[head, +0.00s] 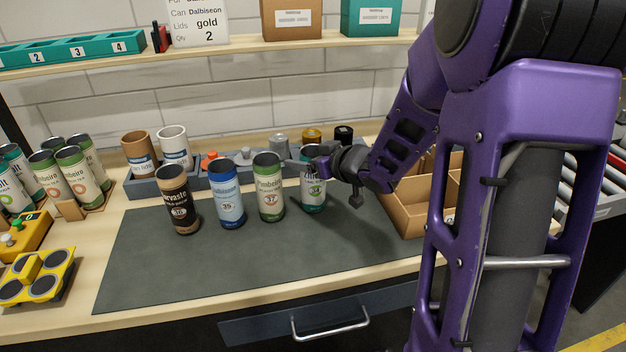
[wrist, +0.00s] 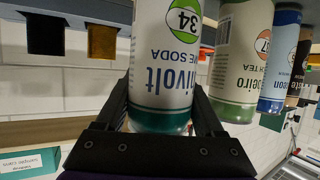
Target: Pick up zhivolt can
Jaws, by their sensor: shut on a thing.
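The zhivolt can (head: 313,196) is white and teal with a green 34 badge. It stands at the right end of a row of cans on the grey mat (head: 140,270). My gripper (head: 316,160) reaches it from the right and is shut on its upper part. In the wrist view the can (wrist: 165,70) appears upside down between the two fingers of my gripper (wrist: 165,115), with "ivolt" and "LIME SODA" partly readable. Whether the can's base touches the mat is hard to tell.
The green Pombeiro can (head: 269,188) stands close on the left, then the blue can (head: 227,195) and the brown can (head: 178,201). A cardboard divided box (head: 405,215) stands to the right. A blue-grey organizer (head: 150,187) lies behind. The mat's front is clear.

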